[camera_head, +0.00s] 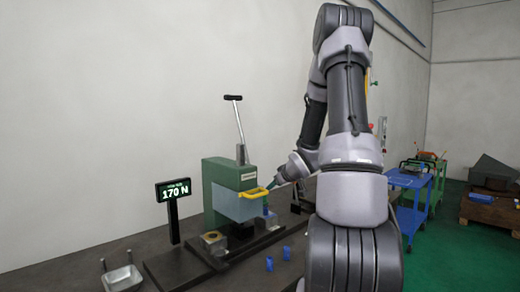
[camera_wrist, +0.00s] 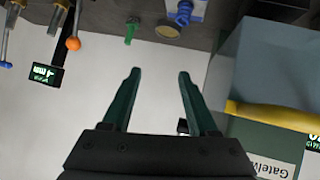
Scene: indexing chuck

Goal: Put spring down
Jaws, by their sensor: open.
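My gripper (camera_wrist: 160,76) is open, with nothing visible between its two green fingers in the wrist view. In the head view my gripper (camera_head: 275,184) is beside the green press (camera_head: 222,175), close to the yellow handle of its guard. Two small blue pieces, one on the left (camera_head: 269,263) and one on the right (camera_head: 286,253), stand on the dark bench in front of the press. They may be springs, but they are too small to tell. Another blue piece (camera_wrist: 183,12) shows at the top of the wrist view, apart from the fingers.
The yellow guard handle (camera_head: 254,193) and bluish guard (camera_head: 236,205) are close to my gripper. A display (camera_head: 174,190) reading 170 N stands left of the press. A metal tray (camera_head: 122,278) is at the front left. Blue and green carts stand at the right.

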